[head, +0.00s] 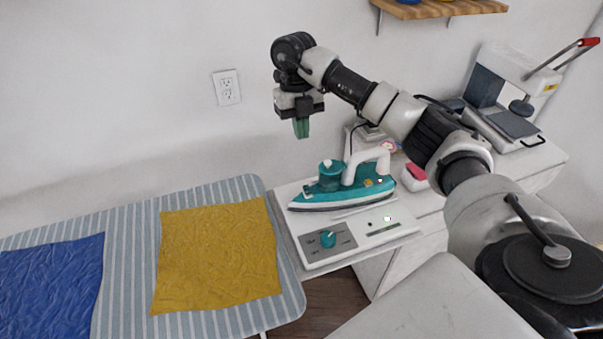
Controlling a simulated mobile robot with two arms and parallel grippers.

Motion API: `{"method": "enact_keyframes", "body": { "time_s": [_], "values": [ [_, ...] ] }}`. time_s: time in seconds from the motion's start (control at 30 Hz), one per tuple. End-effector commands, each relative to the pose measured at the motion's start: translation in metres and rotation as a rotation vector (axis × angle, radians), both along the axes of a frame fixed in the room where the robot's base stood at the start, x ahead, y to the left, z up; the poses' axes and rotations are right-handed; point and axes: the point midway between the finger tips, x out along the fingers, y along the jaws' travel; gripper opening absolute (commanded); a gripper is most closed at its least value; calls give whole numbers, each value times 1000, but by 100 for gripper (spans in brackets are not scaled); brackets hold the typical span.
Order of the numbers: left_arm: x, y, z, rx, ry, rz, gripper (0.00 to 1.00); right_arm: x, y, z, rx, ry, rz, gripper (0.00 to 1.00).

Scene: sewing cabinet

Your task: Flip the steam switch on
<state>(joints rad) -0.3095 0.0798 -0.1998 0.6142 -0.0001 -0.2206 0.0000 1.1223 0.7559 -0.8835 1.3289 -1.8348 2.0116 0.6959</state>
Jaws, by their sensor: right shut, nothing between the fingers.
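A teal and white iron (341,186) rests on its white base station (310,258) at the middle of the head view. The base's front has a grey panel with a teal knob (327,239) and, to its right, a dark slot with small markings (383,228). I cannot tell which part is the steam switch or how it is set. My right gripper (301,128) points down with green fingertips shut and empty. It is above and behind the iron, apart from it. My left gripper is not in view.
A striped ironing board (133,250) with a yellow cloth (217,254) and a blue cloth (52,287) lies to the left. A red-topped white box (415,177) and a machine with a red-handled lever (515,85) stand to the right. A wooden shelf (440,9) is above.

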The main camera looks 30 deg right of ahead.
Motion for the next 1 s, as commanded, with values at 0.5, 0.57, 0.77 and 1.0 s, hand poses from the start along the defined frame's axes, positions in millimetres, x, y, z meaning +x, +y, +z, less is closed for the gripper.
{"method": "enact_keyframes", "body": {
  "time_s": [0.5, 0.57, 0.77, 1.0],
  "values": [
    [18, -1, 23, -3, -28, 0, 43, -18, 5, -71, 2, 6, 2, 0],
    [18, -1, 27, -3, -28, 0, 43, -20, 6, -83, 3, 5, 3, 0],
    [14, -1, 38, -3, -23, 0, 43, -20, 6, -117, 3, 2, 1, 0],
    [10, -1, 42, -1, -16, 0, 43, -16, 5, -136, 3, -1, 2, 0]
  ]
}}
